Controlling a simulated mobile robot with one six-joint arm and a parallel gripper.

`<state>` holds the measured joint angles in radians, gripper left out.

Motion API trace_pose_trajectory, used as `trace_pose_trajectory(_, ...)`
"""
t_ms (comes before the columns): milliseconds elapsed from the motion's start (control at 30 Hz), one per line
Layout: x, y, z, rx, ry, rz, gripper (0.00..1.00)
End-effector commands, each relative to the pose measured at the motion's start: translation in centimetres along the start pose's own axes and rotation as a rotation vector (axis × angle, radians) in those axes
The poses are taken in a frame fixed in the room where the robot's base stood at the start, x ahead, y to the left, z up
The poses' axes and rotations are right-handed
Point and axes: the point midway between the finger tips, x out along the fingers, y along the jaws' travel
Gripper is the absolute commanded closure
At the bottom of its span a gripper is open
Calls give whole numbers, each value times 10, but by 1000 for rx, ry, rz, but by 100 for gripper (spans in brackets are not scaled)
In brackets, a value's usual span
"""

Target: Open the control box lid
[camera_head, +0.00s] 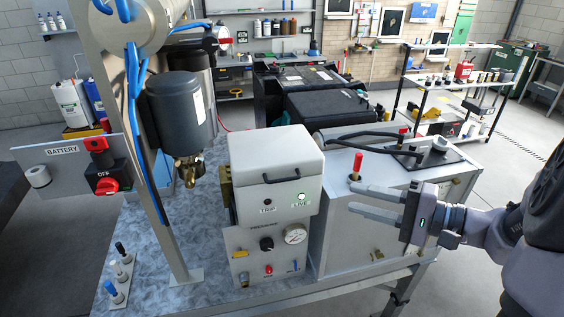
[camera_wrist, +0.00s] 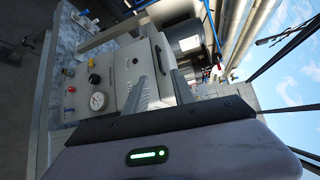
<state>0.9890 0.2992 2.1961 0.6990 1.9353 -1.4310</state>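The control box (camera_head: 275,211) is a white box on the workbench, with a "TRIP" lamp and a lit green "LIVE" lamp on its front. Its lid (camera_head: 275,150) is white and looks shut, with a black bar handle (camera_head: 282,179) along its front. In the wrist view the box (camera_wrist: 127,70) appears turned on its side, with the handle (camera_wrist: 159,58) beyond the fingertips. My gripper (camera_head: 352,199) is open and empty, to the right of the box and apart from the handle, its fingers pointing left. Both fingers (camera_wrist: 161,88) also show in the wrist view.
Below the box is a panel with a pressure gauge (camera_head: 295,234) and knobs. A grey cabinet (camera_head: 350,232) with a red-topped valve (camera_head: 357,165) stands close behind my fingers. A dark motor (camera_head: 181,108) and metal post are left of the box. Space in front is clear.

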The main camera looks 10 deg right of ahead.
Motion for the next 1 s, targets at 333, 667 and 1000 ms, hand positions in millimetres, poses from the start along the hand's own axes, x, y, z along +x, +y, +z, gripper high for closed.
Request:
trace_pose_trajectory(333,103,3,4,1,-12,6,69)
trace_pose_trajectory(667,160,4,4,2,-8,7,69)
trace_pose_trajectory(1000,165,4,3,2,-6,7,69)
